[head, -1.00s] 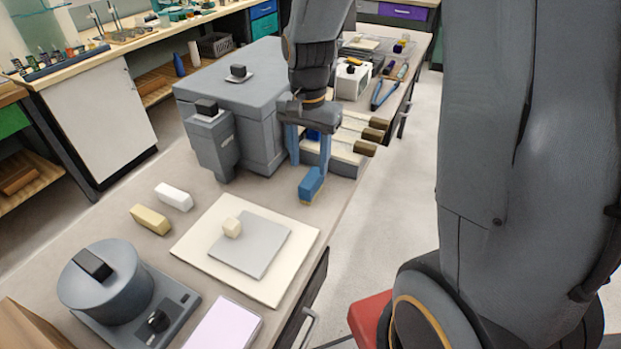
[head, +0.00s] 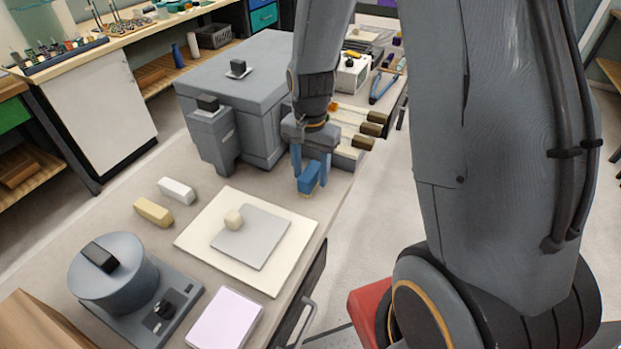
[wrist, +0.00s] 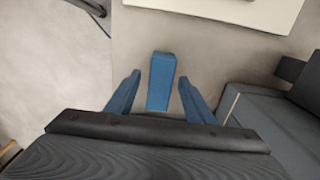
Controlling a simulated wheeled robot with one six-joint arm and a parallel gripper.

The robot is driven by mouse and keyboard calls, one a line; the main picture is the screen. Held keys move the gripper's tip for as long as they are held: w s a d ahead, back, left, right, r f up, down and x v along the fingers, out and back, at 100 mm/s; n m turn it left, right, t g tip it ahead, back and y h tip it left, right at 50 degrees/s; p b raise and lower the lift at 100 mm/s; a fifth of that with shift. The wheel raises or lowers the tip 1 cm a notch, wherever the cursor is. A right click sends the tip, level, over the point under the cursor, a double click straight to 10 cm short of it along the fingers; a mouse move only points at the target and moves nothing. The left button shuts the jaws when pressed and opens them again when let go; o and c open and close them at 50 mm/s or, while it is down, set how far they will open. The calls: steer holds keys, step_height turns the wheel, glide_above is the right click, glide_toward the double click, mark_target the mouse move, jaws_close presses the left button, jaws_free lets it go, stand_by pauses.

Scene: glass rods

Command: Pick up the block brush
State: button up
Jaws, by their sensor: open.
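The block brush (head: 308,180) is a blue block with a thin yellowish underside, on the bench near its right edge. In the wrist view the blue block (wrist: 161,82) lies lengthwise between the fingertips, with gaps on both sides. My gripper (head: 312,172) is open over the brush, its blue fingers pointing down on either side. In the wrist view my gripper (wrist: 159,80) holds nothing. The fingers partly hide the brush in the head view, and I cannot tell their exact height against it.
A large grey box unit (head: 250,75) stands close behind and left of my gripper. Dark-tipped rods (head: 372,129) lie close behind on the right. A cream board (head: 200,238) with a grey plate is in front. White (head: 176,190) and tan (head: 153,211) blocks lie left.

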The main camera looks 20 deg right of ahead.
mark_target(310, 171)
steer(key=shift+f, duration=0.25)
stand_by(0.3)
steer(key=c, duration=1.1)
steer(key=shift+c, duration=0.2)
step_height(310, 171, up, 11)
steer(key=shift+f+b, duration=0.2)
steer(key=shift+b, duration=0.8)
steer(key=o, duration=0.3)
steer(key=shift+c, duration=0.9)
